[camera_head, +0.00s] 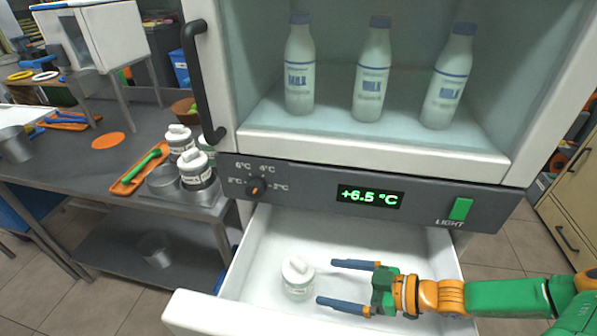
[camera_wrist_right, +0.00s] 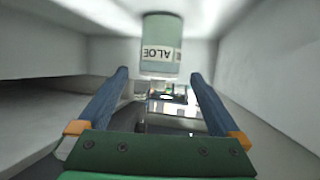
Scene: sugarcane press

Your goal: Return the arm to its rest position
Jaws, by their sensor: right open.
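My right gripper (camera_head: 343,283) is open in the head view, with its two blue fingers pointing left, low over the open white drawer (camera_head: 262,250). A small jar with a white lid (camera_head: 297,277) stands in the drawer, just left of the fingertips and apart from them as far as I can tell. The right wrist view shows my open fingers (camera_wrist_right: 160,85) with an empty gap between them. A pale green container labelled ALOE (camera_wrist_right: 162,45) appears beyond the fingertips there. My left gripper is not in view.
Milk bottles (camera_head: 372,70) stand in the cabinet above the drawer. The control panel has a knob (camera_head: 256,189), a +6.5 °C display (camera_head: 370,197) and a green light switch (camera_head: 460,209). A grey table (camera_head: 75,165) with jars (camera_head: 195,170) is at left.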

